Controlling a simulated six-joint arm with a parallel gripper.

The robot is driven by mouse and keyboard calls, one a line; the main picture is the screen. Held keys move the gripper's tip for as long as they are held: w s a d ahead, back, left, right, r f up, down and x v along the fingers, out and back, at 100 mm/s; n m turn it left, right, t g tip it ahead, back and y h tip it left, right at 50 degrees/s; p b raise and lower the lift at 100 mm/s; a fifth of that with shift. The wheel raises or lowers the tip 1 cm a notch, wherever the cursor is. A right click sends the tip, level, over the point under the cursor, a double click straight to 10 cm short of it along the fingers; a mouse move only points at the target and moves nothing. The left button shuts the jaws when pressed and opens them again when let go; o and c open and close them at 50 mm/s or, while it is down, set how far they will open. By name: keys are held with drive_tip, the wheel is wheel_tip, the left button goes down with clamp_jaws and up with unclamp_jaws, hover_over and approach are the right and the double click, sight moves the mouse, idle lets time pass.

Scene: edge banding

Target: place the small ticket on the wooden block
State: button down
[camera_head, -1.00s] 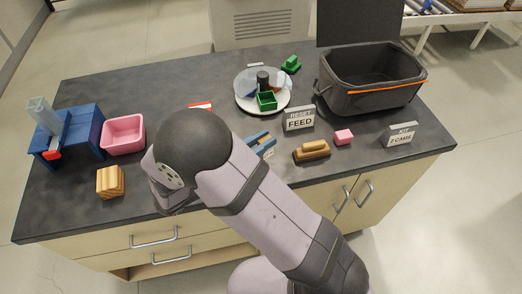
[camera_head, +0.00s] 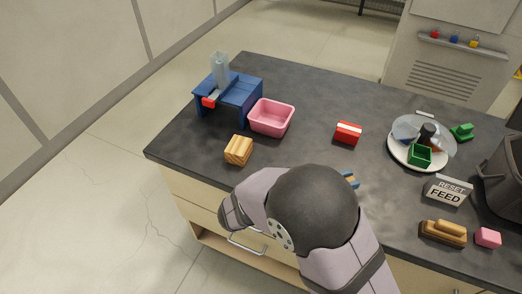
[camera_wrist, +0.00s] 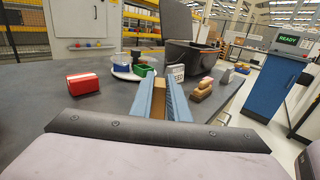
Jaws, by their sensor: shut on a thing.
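The wooden block (camera_head: 239,150), light with brown stripes, stands near the left front of the dark table in the head view. My gripper (camera_wrist: 160,78) shows two blue fingers in the wrist view, with a tan piece (camera_wrist: 158,101) between them. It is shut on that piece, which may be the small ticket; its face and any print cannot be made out. In the head view my gripper (camera_head: 350,180) is mostly hidden behind my arm, above the table and to the right of the block. No other small ticket is clearly visible.
A pink bin (camera_head: 271,118) and a blue stand (camera_head: 229,95) are behind the block.

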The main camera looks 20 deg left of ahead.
drive_tip(key=w+a+n+t+y+b, duration=0.1)
drive_tip(key=a+n+t+y+b, duration=0.2)
drive_tip(key=a, duration=1)
wheel_tip(320, 180, up, 9)
drive_tip(key=n+t+y+p, duration=0.1)
drive_tip(key=n+t+y, duration=0.2)
drive_tip(key=n+y, duration=0.5)
hover_over(236, 148)
drive_tip(key=m+y, duration=0.2)
drive_tip(key=shift+f+p, duration=0.55)
drive_tip(key=shift+f, duration=4.5)
drive_tip(key=shift+f, duration=0.1)
drive_tip(key=c, duration=1.7)
unclamp_jaws()
drive_tip(key=s+b, duration=0.1)
drive_tip(key=s, duration=1.1)
drive_tip(key=shift+b, duration=0.35)
